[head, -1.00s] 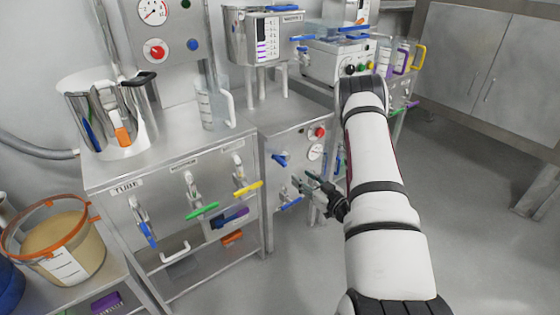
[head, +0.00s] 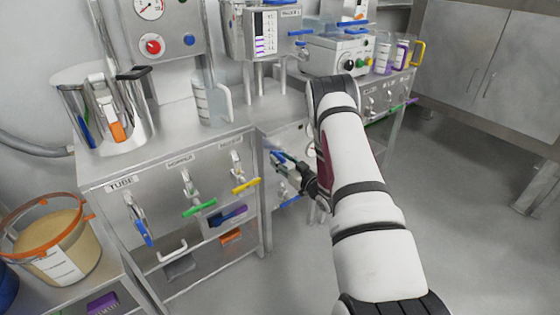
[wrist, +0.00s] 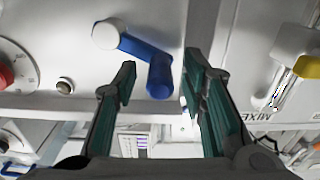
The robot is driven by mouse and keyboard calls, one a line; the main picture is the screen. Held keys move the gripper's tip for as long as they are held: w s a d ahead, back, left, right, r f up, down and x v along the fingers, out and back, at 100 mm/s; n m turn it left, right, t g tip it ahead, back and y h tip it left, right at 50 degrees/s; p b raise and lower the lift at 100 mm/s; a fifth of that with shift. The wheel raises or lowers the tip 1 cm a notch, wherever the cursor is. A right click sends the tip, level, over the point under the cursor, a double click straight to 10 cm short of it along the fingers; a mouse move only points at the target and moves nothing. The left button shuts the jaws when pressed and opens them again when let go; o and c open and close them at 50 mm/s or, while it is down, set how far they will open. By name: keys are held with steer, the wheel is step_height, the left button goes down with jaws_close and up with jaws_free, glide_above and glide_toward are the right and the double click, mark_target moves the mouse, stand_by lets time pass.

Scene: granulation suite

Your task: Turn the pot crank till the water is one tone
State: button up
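A blue crank handle (wrist: 158,75) on a white round hub (wrist: 106,34) projects from a steel panel in the wrist view. I take it as the pot crank. My gripper (wrist: 160,78) is open, with its green fingers on either side of the handle's end; I cannot tell if they touch it. In the head view my gripper (head: 287,163) is at the panel under the raised steel pot (head: 236,35), partly hidden by my arm. The pot has a striped level window (head: 265,35) with dark, white and purple bands. The water itself is too small to judge.
The left bench has green (head: 199,207) and yellow (head: 246,185) valve levers. A steel jug (head: 105,110) and an orange-rimmed bucket (head: 55,245) stand left.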

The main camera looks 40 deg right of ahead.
steer(key=shift+w, duration=0.6)
jaws_close()
steer(key=shift+f, duration=0.1)
